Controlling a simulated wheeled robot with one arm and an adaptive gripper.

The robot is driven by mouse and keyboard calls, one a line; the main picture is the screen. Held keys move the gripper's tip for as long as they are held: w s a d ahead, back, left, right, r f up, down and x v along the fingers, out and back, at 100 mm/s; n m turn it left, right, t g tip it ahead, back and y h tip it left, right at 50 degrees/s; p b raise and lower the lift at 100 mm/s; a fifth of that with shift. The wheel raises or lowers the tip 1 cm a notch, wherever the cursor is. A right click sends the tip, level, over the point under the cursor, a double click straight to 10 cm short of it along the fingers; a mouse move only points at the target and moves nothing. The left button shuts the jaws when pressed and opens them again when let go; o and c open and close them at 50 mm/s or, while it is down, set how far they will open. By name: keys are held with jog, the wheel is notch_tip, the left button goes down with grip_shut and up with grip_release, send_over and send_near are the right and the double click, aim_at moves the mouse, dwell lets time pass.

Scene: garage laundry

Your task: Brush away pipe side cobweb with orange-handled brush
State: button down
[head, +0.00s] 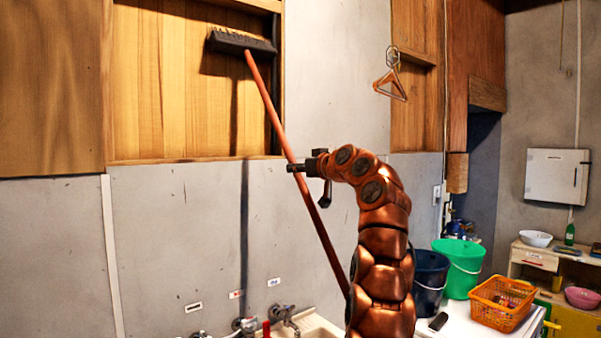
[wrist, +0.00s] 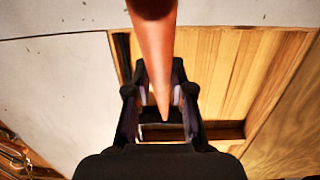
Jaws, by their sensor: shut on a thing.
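My gripper (head: 306,167) is shut on the orange handle (head: 271,105) of a long brush. The brush is tilted, with its dark bristled head (head: 240,43) at the upper left, in front of the wood-panelled recess. The lower end of the handle passes behind my arm. In the wrist view the handle (wrist: 158,50) runs between the two dark fingers of my gripper (wrist: 162,92). The brush head does not show there. I cannot make out a cobweb in either view. A thin vertical pipe (head: 578,85) runs down the far right wall.
Taps (head: 283,314) and a sink edge are at the bottom. A dark bucket (head: 430,280), a green bucket (head: 461,268) and an orange basket (head: 500,303) stand at the right. Hangers (head: 391,80) hang by the wooden panel. The grey wall at left is clear.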

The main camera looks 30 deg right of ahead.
aim_at(298, 185)
jog(key=shift+s, duration=0.1)
jog(key=shift+s+d+b, duration=0.1)
jog(key=shift+s+b, duration=0.45)
jog(key=shift+s, duration=0.2)
notch_tip(298, 185, down, 5)
jog(key=b, duration=0.5)
jog(key=shift+w+r+p, duration=0.15)
jog(key=shift+w+p, duration=0.05)
jog(key=shift+p, duration=0.1)
jog(key=shift+w+p, duration=0.55)
jog(key=shift+w, duration=0.2)
